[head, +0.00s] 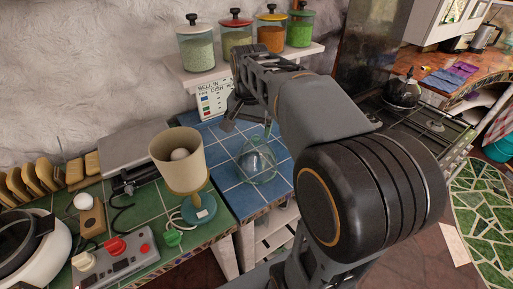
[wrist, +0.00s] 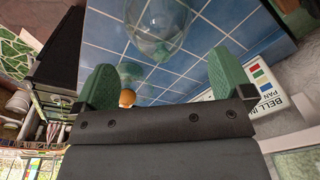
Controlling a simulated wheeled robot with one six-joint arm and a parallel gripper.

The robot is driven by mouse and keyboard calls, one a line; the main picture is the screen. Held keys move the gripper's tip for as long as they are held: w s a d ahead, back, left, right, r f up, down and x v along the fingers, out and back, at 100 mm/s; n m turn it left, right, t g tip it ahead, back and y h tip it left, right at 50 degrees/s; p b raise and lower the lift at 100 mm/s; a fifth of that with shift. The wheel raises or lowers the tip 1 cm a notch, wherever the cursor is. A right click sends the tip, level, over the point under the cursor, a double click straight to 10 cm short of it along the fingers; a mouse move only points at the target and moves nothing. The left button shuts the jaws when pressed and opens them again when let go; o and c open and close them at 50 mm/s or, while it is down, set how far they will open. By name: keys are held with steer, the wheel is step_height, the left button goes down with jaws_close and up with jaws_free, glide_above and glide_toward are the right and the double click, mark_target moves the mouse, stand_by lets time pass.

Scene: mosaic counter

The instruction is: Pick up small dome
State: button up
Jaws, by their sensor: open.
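In the wrist view a clear glass dome (wrist: 158,28) stands on the blue tiles at the top. A smaller greenish glass dome shape (wrist: 130,72) with an orange-brown knob (wrist: 127,97) shows between my fingers, nearer the left one. My gripper (wrist: 163,62) is open, its green pads wide apart, with nothing held. In the head view a clear glass dome (head: 258,163) stands on the blue tiled counter (head: 222,170). My gripper (head: 248,118) is above and behind it, partly covered by my arm. I cannot tell which wrist-view dome this is.
A sign (head: 213,97) stands at the back, below a shelf (head: 196,79) with several lidded jars. A beige lamp (head: 178,150) stands left of the blue tiles. A control box (head: 112,262) is at front left. A stove (head: 425,125) is at right.

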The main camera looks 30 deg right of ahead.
mark_target(256, 136)
steer(key=w+d+r+m+g, duration=0.1)
steer(key=w+d+r+m, duration=0.1)
steer(key=w+d+m, duration=0.2)
steer(key=f, duration=1.2)
steer(key=shift+w+d+f, duration=0.2)
steer(key=shift+w+f, duration=0.05)
steer(key=shift+f, duration=0.1)
steer(key=shift+c, duration=0.3)
steer(key=shift+s+f, duration=0.1)
steer(key=c, duration=1)
